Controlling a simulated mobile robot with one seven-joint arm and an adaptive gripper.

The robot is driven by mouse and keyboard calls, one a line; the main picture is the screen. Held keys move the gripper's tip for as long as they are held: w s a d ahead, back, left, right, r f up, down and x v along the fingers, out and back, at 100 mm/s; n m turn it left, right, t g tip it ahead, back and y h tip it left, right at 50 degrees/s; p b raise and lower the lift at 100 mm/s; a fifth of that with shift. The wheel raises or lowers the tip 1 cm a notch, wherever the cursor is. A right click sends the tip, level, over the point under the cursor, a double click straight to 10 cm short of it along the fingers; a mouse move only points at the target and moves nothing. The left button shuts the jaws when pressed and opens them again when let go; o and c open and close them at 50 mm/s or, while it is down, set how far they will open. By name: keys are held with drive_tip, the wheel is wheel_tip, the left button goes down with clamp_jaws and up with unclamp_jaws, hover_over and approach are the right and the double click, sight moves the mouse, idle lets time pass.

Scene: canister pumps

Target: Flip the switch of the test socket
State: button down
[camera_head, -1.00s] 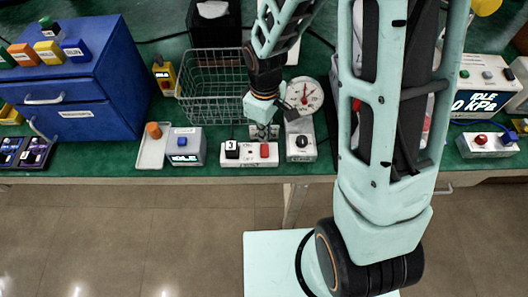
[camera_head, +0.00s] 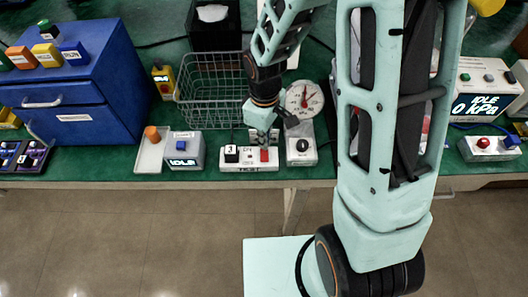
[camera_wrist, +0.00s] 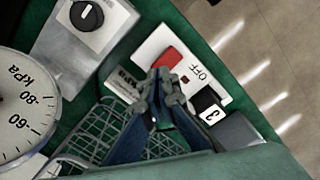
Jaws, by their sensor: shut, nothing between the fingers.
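The test socket (camera_head: 237,166) is a white block near the front edge of the green bench. It carries a red switch (camera_head: 264,155) on its right part and a black plug-like block (camera_head: 231,154) on its left. In the wrist view the red switch (camera_wrist: 166,58) lies beside printed "OFF", and the black block bears a white label with a 3 (camera_wrist: 211,114). My gripper (camera_head: 263,140) is shut and empty, pointing down just above and behind the red switch. In the wrist view its fingertips (camera_wrist: 165,82) overlap the switch's lower edge; I cannot tell whether they touch.
A black-knobbed box (camera_head: 300,150) stands close on the right, with a pressure gauge (camera_head: 304,96) behind it. A wire basket (camera_head: 208,98) is behind left. The bench edge is in front.

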drive_tip(key=shift+f+b, duration=0.95)
drive_tip(key=shift+f, duration=0.2)
idle(0.9)
drive_tip(key=shift+r, duration=0.1)
drive_tip(key=shift+r+p, duration=2.85)
drive_tip(key=shift+r, duration=0.65)
